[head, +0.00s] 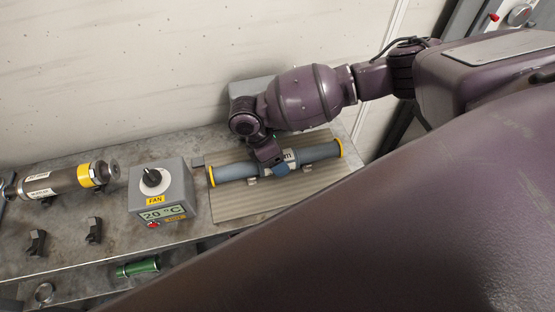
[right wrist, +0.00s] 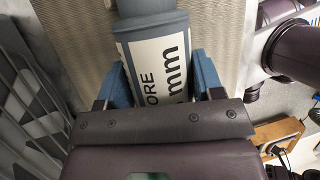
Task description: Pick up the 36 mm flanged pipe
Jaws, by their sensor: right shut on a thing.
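The flanged pipe (head: 235,172) is blue-grey with yellow end flanges and a white label. It lies across a ribbed mat on the bench in the head view, seemingly on small supports. In the right wrist view the pipe (right wrist: 150,28) runs up between my fingers, its label reading "ORE" and "mm". My right gripper (head: 276,166) is at the pipe's middle, with its blue fingers on both sides of it (right wrist: 165,80), shut on it. The gripper and wrist hide part of the pipe's middle. My left gripper is not in view.
A grey fan control box (head: 176,178) with a knob and a "20 °C" display stands left of the ribbed mat (head: 240,207). A metal cylinder with a yellow band (head: 62,183) lies further left. Black brackets (head: 93,231) stand in front. A green cylinder (head: 138,267) lies lower down.

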